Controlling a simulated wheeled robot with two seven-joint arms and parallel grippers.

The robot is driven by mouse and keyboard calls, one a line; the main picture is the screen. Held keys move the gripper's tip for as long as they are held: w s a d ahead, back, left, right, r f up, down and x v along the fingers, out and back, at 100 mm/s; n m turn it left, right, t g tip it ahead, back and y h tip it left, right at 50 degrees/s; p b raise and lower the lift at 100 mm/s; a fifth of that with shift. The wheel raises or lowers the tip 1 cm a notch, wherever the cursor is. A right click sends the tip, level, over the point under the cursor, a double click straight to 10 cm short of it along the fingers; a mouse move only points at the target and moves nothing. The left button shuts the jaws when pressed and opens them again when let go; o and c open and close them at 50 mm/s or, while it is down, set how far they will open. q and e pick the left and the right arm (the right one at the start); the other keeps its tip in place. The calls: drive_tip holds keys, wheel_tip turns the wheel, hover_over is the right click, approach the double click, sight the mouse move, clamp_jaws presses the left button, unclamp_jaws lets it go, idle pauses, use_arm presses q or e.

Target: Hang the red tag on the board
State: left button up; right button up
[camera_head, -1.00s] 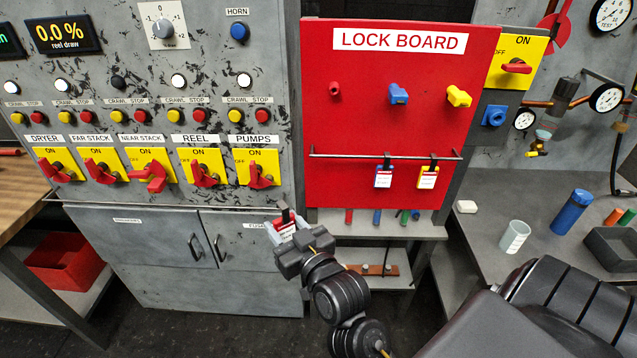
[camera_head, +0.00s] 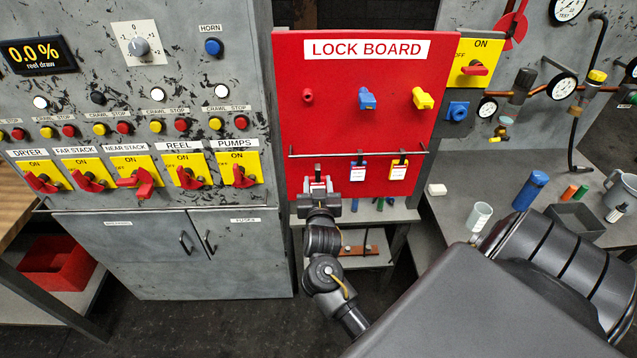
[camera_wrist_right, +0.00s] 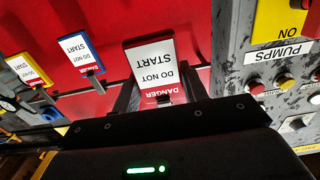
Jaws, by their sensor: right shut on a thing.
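The red tag (camera_head: 321,185), a white card with a red DANGER band, is held in my right gripper (camera_head: 318,190) in front of the lower left of the red lock board (camera_head: 350,120). The right wrist view shows the red tag (camera_wrist_right: 150,57) between the two fingers of the right gripper (camera_wrist_right: 158,90), its lettering upside down. In the head view the tag is just below the left part of the board's thin rail (camera_head: 340,154); I cannot tell whether its hook touches the rail. My left gripper is not in view.
A blue tag (camera_head: 358,172) and a yellow tag (camera_head: 399,170) hang on the rail to the right. The grey switch cabinet (camera_head: 130,90) stands close on the left. The rail's left part looks free.

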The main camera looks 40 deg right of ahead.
drive_tip(key=f+b+x, duration=0.1)
drive_tip(key=b+x, duration=0.3)
drive_tip(key=x, duration=0.4)
drive_tip(key=shift+b, duration=0.35)
idle(0.4)
drive_tip(key=o, duration=1)
drive_tip(key=shift+o, duration=0.2)
drive_tip(key=shift+s+a, duration=0.1)
drive_tip(key=shift+s, duration=0.05)
